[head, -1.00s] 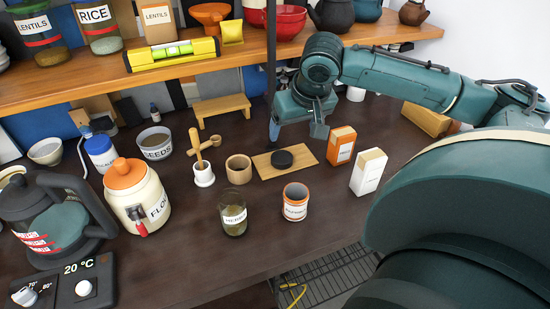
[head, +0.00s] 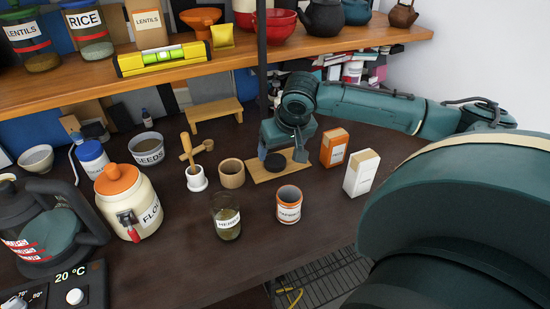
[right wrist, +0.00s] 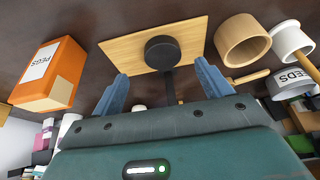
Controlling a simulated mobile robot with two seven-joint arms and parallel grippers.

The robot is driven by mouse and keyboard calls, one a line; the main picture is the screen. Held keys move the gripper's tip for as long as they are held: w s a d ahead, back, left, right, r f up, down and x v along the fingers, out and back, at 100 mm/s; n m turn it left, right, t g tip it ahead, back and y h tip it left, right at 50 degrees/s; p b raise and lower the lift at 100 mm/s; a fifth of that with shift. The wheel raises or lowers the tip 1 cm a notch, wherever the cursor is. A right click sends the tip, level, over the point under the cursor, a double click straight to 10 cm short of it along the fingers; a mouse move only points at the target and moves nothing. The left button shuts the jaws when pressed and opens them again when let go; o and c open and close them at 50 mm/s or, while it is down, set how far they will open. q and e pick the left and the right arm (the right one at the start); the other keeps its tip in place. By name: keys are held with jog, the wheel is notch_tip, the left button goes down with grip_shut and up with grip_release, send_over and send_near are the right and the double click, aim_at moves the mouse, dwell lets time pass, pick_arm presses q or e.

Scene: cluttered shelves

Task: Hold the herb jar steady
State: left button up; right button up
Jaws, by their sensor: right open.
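The herb jar (head: 228,224), an open-topped glass jar with a white label and dark contents, stands upright on the dark worktop. A round black lid (head: 279,162) lies on a wooden board (head: 262,177) behind it and to the right. My right gripper (head: 281,153) is low over the board, open and empty, apart from the herb jar. In the right wrist view, its blue fingers (right wrist: 163,82) are spread, with the black lid (right wrist: 162,52) ahead between them. The herb jar is not seen there. My left gripper is not in view.
An orange box (head: 335,148) and a white box (head: 361,174) stand right of the board. A wooden cup (head: 231,176), a mortar (head: 196,180) and a flour jar (head: 128,208) stand left. An orange-rimmed tin (head: 289,206) stands right of the herb jar. A shelf (head: 215,65) crosses behind.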

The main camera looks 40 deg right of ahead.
aim_at(275, 161)
jog(key=x, duration=0.5)
jog(key=shift+a+f, duration=0.1)
jog(key=shift+a, duration=0.1)
jog(key=shift+c, duration=0.5)
jog(key=c, duration=1)
jog(key=shift+o, duration=0.2)
notch_tip(275, 161, up, 10)
jog(key=shift+p, duration=0.3)
